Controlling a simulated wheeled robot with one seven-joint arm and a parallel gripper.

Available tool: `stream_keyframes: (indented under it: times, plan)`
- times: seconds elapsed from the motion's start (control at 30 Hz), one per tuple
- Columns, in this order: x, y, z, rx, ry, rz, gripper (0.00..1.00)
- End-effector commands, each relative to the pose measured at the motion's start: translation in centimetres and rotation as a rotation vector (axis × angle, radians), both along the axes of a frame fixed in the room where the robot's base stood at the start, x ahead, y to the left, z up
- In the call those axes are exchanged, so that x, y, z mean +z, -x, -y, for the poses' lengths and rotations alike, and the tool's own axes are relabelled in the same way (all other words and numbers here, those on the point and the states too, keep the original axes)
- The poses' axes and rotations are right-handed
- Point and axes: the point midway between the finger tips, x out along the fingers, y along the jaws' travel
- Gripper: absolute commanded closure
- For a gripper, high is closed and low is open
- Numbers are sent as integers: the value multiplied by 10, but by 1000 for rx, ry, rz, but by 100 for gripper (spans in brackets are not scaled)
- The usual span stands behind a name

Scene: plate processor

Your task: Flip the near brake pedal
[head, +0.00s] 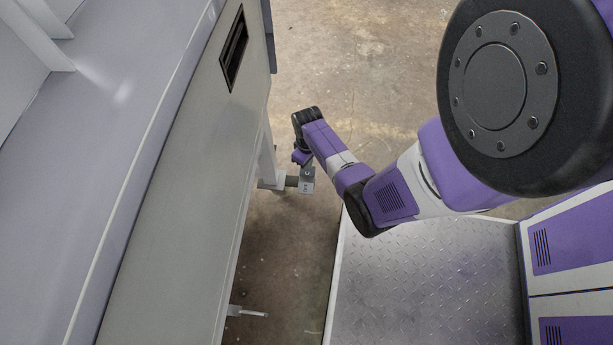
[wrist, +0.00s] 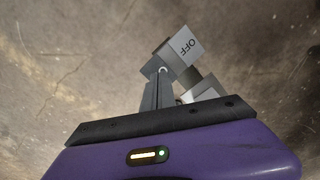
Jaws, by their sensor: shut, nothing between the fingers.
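A grey block-shaped brake pedal (wrist: 182,50) marked OFF is at the top middle of the wrist view. In the head view this pedal (head: 308,185) sits low at the foot of the machine, at the end of a short bar. My gripper (wrist: 161,76) is shut and empty, pointing at the pedal. Its fingertips are right at the pedal's lower left edge in the wrist view; whether they touch it, I cannot tell. In the head view my gripper (head: 307,163) is just above the pedal and partly hidden by my wrist.
The large grey machine (head: 175,210) fills the left, with a dark slot (head: 234,48) in its side panel. A second low metal part (head: 248,312) sticks out from under the machine at the bottom. Bare concrete floor (head: 340,70) is clear beyond my arm.

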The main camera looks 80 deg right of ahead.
Motion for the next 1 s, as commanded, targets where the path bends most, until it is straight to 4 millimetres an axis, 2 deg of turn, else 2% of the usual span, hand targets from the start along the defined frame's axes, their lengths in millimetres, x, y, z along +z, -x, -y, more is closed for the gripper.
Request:
stream_keyframes:
  times: [1.0]
  plan:
    - [-7, 0, 0, 0, 0, 0, 100]
